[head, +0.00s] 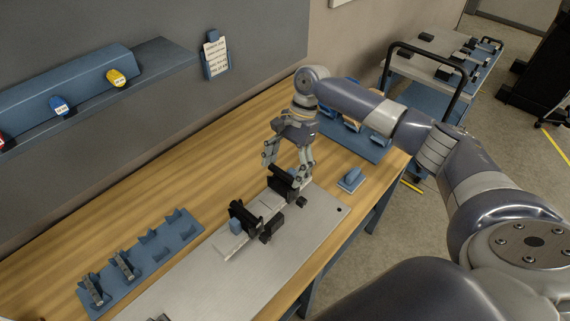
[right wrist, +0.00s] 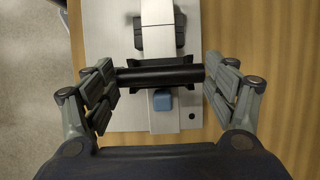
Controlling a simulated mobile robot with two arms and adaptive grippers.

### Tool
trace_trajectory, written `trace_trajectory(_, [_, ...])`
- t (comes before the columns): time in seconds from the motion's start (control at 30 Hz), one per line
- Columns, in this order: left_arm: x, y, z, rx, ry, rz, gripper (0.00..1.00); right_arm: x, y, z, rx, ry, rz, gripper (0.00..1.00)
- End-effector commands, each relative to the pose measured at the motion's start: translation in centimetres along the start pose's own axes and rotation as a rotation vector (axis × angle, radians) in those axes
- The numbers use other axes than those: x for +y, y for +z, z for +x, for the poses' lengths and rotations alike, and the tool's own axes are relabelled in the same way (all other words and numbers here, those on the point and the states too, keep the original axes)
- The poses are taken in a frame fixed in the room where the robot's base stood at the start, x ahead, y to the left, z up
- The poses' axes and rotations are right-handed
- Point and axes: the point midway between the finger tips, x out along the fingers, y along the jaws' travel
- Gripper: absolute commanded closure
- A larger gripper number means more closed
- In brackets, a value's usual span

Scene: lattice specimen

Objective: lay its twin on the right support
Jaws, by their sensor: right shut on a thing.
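My right gripper (head: 287,164) is shut on a black roller (right wrist: 160,76), gripping it by its two ends. The roller lies across the right support (right wrist: 136,90), a dark block on the light rail; whether it touches or hovers just above, I cannot tell. In the head view the roller (head: 283,180) is partly hidden by the fingers. My left gripper is not in view.
A pale metal plate (head: 190,286) carries the rail on the wooden bench. A blue rack (head: 158,255) with grey specimens stands at left. A blue tray (head: 372,151) lies behind my right arm, and a small blue block (head: 352,178) near the bench edge. A loaded trolley stands beyond.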

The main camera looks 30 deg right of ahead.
Motion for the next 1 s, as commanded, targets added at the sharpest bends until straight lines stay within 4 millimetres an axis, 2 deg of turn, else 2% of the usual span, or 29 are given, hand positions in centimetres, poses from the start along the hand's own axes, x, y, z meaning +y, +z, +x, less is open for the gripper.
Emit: trace_trajectory(1.0, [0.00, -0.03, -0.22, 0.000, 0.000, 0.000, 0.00, -0.04, -0.39, 0.97, 0.000, -0.002, -0.001, 0.43])
